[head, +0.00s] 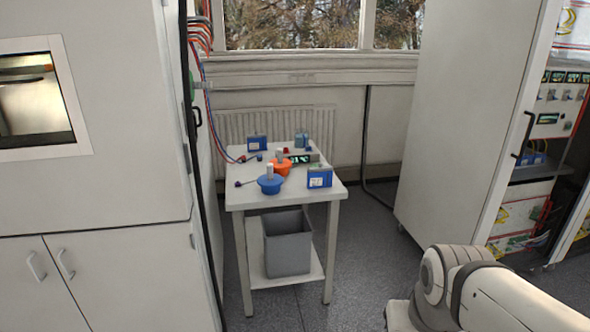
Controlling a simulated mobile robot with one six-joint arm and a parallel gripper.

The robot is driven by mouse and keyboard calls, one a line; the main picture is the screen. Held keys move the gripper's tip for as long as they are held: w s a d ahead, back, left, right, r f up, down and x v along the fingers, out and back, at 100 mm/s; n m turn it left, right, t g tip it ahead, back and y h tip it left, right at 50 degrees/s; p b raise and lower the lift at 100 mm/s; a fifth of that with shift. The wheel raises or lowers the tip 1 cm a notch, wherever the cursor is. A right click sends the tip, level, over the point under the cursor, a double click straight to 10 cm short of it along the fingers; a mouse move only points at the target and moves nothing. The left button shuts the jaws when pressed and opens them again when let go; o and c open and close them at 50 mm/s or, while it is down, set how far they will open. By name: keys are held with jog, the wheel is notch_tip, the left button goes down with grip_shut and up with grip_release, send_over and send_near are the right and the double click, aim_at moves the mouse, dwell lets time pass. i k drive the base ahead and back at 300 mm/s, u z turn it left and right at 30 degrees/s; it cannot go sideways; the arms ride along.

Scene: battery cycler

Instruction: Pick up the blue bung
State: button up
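The blue bung (270,184) stands upright near the front left of a small white table (247,202). It has a wide blue rim and a pale stem on top. An orange bung (283,168) stands just behind it and to its right. My arm shows at the lower right of the head view, well apart from the table. My gripper is not visible.
A blue box (320,178) sits at the table's front right, another (256,143) at the back left. A small display device (301,158) and cables lie between. A grey bin (287,243) stands on the lower shelf. Cabinets flank the table; the floor (372,270) in front right is clear.

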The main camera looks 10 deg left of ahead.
aim_at(270, 183)
jog(key=u, duration=0.35)
jog(key=i, duration=1.5)
jog(key=u, duration=0.95)
jog(key=i, duration=0.45)
jog(key=u, duration=0.25)
jog(key=k, duration=0.7)
jog(key=u, duration=0.2)
jog(key=i, duration=0.7)
jog(key=z, duration=0.15)
